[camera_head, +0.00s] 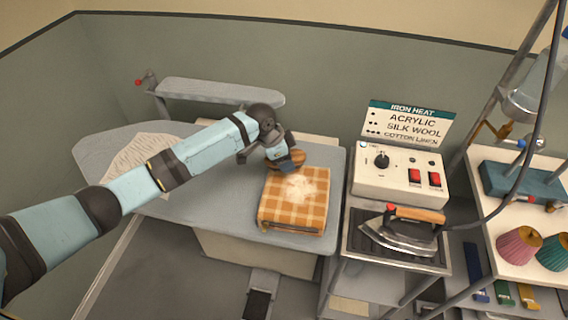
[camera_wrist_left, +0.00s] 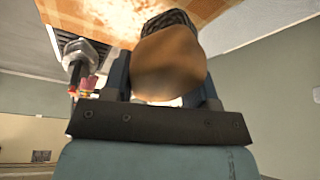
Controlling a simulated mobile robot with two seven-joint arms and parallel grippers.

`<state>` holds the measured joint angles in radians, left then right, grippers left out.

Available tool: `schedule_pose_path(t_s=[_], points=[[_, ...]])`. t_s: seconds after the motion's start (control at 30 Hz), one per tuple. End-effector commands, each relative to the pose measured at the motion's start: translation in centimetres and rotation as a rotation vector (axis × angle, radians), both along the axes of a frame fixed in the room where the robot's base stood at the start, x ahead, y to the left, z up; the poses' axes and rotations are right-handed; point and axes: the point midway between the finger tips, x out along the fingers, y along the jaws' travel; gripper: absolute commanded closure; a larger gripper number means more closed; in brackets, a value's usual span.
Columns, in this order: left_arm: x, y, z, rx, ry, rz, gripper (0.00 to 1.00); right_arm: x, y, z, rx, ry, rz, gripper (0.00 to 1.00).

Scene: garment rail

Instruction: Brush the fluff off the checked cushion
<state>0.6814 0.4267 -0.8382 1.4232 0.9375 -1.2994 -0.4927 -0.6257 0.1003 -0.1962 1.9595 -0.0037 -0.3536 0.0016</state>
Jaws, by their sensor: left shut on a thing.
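The orange and white checked cushion (camera_head: 294,208) lies flat on the grey ironing board (camera_head: 185,204). A patch of pale fluff (camera_head: 299,188) covers the upper middle of its top. My left gripper (camera_head: 281,157) is at the cushion's far edge, shut on a brown wooden brush (camera_head: 293,161). In the left wrist view the rounded brown brush (camera_wrist_left: 170,62) sits between the fingers, with dark bristles (camera_wrist_left: 172,22) towards the checked cloth (camera_wrist_left: 110,18). I cannot tell whether the bristles touch the cushion. My right gripper is not in view.
A sleeve board (camera_head: 220,92) stands behind, and a pale cloth (camera_head: 138,160) lies at the board's left. To the right are a control box (camera_head: 400,182), an iron (camera_head: 403,236) on its rest, and a shelf with thread cones (camera_head: 519,245). A cable hangs at far right.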

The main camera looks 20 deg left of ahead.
Motion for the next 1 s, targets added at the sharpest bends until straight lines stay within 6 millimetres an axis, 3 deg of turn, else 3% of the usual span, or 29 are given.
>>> schedule_pose_path(t_s=[0.23,0.77,0.87,1.0], points=[[0.6,-0.2,1.8,-0.001,-0.003,0.003,0.69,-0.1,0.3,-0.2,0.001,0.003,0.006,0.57],[0.6,-0.2,1.9,-0.001,-0.001,0.004,0.69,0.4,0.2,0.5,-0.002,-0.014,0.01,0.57],[0.0,-0.1,1.9,-0.002,0.0,0.028,0.69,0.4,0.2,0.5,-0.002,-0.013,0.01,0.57],[-2.9,0.6,2.6,-0.002,0.0,0.164,0.69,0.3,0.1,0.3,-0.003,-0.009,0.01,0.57]])
